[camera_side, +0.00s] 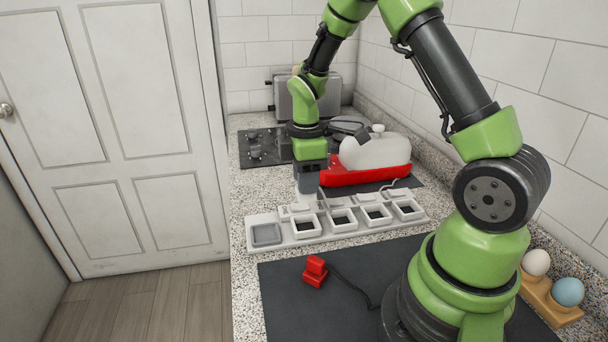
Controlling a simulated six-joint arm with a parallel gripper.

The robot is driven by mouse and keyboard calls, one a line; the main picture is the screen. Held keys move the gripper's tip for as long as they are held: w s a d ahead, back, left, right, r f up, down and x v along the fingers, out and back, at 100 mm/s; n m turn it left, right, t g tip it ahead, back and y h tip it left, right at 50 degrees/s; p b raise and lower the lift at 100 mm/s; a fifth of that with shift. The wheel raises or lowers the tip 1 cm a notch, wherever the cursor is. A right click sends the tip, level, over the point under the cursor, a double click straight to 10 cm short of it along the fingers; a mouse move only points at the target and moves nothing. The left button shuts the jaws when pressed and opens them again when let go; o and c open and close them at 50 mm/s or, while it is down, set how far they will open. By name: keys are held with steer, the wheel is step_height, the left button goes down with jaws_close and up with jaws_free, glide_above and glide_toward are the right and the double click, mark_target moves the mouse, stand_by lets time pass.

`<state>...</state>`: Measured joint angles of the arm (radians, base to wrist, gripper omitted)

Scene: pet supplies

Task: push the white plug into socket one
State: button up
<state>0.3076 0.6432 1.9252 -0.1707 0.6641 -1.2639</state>
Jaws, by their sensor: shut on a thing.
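My gripper (308,186) points down over the left part of a pale socket strip (284,243). It is shut on a pale thing that looks like the white plug (302,199), mostly hidden by the fingers. The plug is just above or behind the leftmost dark square socket (305,225); I cannot tell if they touch. More square sockets follow to the right, including a second (341,218), a third (375,213) and the rightmost (408,208). Their numbers are too small to read.
A grey square pad (265,234) is at the strip's left end. A red plug (315,271) with a black cord lies on the dark mat (290,318) in front. A white tank on a red base (368,175) stands close behind the strip. Eggs in a wooden holder (548,300) are at right.

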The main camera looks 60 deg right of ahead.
mark_target(306, 200)
steer(key=shift+f, duration=2.75)
steer(key=shift+f, duration=1.4)
steer(key=o, duration=1)
steer(key=shift+r, duration=0.15)
